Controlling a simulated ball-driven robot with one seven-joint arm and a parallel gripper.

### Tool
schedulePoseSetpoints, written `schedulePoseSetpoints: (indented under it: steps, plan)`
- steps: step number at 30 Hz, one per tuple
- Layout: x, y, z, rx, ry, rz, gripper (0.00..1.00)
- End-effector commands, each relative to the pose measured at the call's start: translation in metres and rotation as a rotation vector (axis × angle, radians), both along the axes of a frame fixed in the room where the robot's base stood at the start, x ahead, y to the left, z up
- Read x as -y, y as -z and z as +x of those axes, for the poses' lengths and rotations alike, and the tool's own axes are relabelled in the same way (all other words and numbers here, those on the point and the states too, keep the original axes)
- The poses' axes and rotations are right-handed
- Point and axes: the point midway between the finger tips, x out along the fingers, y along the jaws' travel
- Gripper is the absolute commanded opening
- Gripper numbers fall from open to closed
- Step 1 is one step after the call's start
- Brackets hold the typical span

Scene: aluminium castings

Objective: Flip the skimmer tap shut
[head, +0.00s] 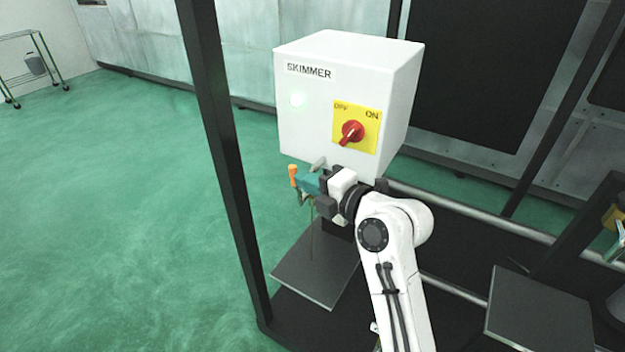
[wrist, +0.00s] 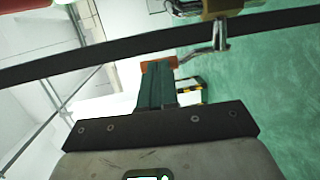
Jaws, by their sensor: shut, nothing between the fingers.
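The skimmer tap hangs below the white box marked SKIMMER (head: 345,75), mostly hidden behind my gripper (head: 305,180) in the head view. Its orange lever (head: 293,175) stands upright just left of my fingertips. In the wrist view, my teal fingers (wrist: 157,82) are shut and empty, with the orange lever (wrist: 160,62) right at their tips; I cannot tell whether they touch. A bent metal arm runs from the lever to the brass-coloured tap body (wrist: 221,8). A thin brown stream (head: 311,232) falls below the tap towards a dark plate (head: 300,280).
A black post (head: 222,150) stands left of the tap. Another dark plate (head: 540,310) is at lower right. The green floor at left is open.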

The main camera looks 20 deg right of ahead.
Motion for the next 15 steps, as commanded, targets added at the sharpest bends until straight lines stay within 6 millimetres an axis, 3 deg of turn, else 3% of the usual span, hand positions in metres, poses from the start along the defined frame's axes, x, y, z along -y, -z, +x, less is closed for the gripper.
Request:
schedulePoseSetpoints:
  steps: [3, 15]
  plan:
    - [-0.004, -0.009, 0.007, -0.075, 0.0, -0.057, 0.0]
    - [-0.022, -0.003, 0.032, -0.211, 0.0, -0.153, 0.0]
